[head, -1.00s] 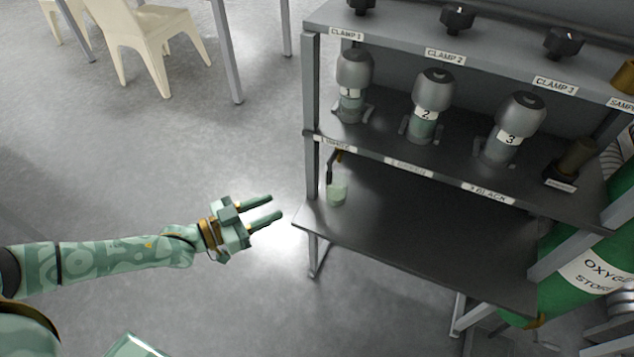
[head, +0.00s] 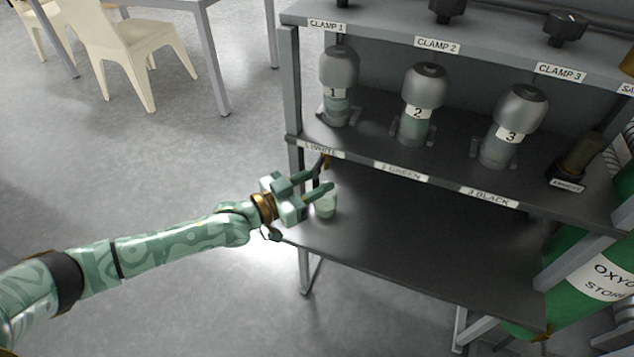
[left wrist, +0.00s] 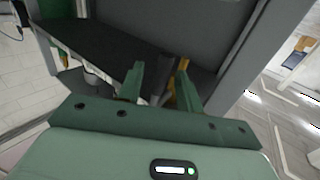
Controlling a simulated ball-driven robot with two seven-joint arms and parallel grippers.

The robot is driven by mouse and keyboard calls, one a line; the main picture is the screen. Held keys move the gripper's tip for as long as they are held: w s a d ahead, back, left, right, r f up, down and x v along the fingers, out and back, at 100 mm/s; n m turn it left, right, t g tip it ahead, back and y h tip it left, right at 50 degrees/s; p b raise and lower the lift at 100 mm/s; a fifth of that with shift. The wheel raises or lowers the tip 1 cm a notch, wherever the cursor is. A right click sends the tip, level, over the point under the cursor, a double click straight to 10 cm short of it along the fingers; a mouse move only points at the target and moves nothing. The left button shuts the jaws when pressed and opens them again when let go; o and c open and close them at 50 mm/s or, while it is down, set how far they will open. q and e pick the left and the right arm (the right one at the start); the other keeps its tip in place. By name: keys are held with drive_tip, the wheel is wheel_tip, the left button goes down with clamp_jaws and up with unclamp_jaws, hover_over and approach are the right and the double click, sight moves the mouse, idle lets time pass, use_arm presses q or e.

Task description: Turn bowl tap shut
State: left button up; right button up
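The tap (head: 327,161) is a small brass and dark fitting under the front of the middle shelf, near the label 1 WHITE. In the left wrist view its brass part (left wrist: 183,92) shows between my fingers, near the right one. A pale green cup (head: 326,206) stands on the lower shelf below it, partly hidden by my gripper. My left gripper (head: 324,182) is open, its two fingers apart and pointing at the tap area. I cannot tell whether a finger touches the tap. My left gripper also shows in the left wrist view (left wrist: 160,80). My right gripper is not in view.
The grey rack holds vessels 1 (head: 338,75), 2 (head: 422,100) and 3 (head: 512,120) on its middle shelf. A rack post (head: 292,85) stands close left of the tap. The lower shelf (head: 420,245) is mostly bare. A green oxygen cylinder (head: 572,262) stands at right.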

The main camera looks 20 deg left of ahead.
use_arm(q)
drive_tip(key=shift+w+d, duration=0.1)
clamp_jaws()
